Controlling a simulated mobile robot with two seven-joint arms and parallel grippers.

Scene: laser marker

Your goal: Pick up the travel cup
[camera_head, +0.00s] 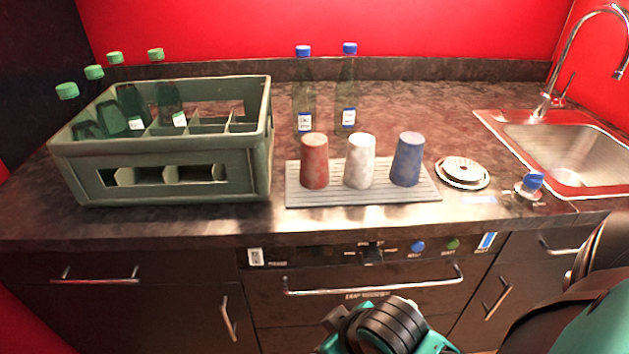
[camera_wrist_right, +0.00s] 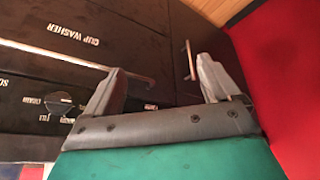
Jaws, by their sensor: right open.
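Three tumbler-shaped cups stand in a row on a ribbed grey drip tray (camera_head: 300,197): a red one (camera_head: 314,162), a white speckled one (camera_head: 359,161) and a blue one (camera_head: 407,159). They are wider at the bottom than at the top. I cannot tell which of them is the travel cup. My right gripper (camera_wrist_right: 160,68) shows in the right wrist view with its two grey fingers apart and nothing between them. It faces the dark cup washer front, below the counter. My left gripper is not in view.
A grey-green crate (camera_head: 165,165) with green-capped bottles (camera_head: 168,100) stands left of the tray. Two blue-capped bottles (camera_head: 304,95) (camera_head: 347,90) stand behind the cups. The cup washer handle (camera_head: 375,286) juts out in front.

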